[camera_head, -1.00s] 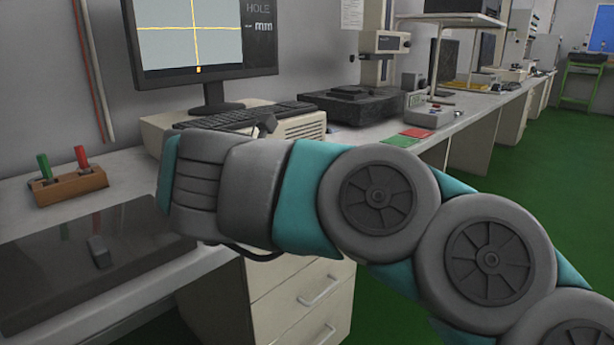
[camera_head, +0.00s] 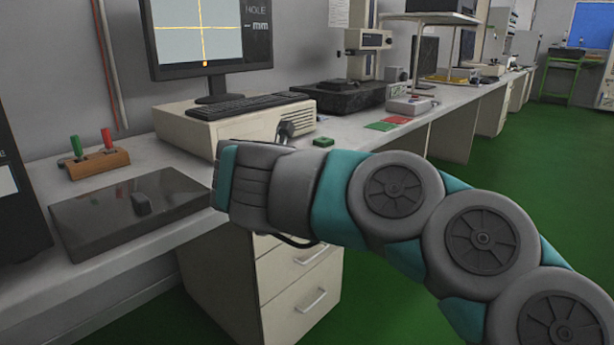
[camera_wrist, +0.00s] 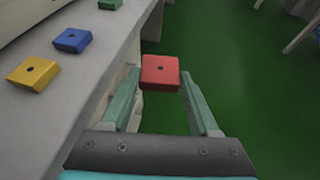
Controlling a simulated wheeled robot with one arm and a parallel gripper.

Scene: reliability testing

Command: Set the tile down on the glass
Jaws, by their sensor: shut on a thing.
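A red square tile (camera_wrist: 160,72) with a dark centre hole sits between the fingertips of my gripper (camera_wrist: 160,82) in the wrist view. My gripper is shut on it and holds it in front of the bench edge, with green floor behind. In the head view my wrist (camera_head: 265,185) hides the fingers and the tile. The glass (camera_head: 100,222) is a dark, shiny flat slab on the bench at left. My wrist is right of it.
In the wrist view, yellow (camera_wrist: 33,73), blue (camera_wrist: 72,40) and green (camera_wrist: 110,4) tiles lie on the bench. A wooden holder (camera_head: 95,163) with red and green pegs stands behind the glass. A monitor (camera_head: 210,40) and keyboard (camera_head: 235,105) stand further back.

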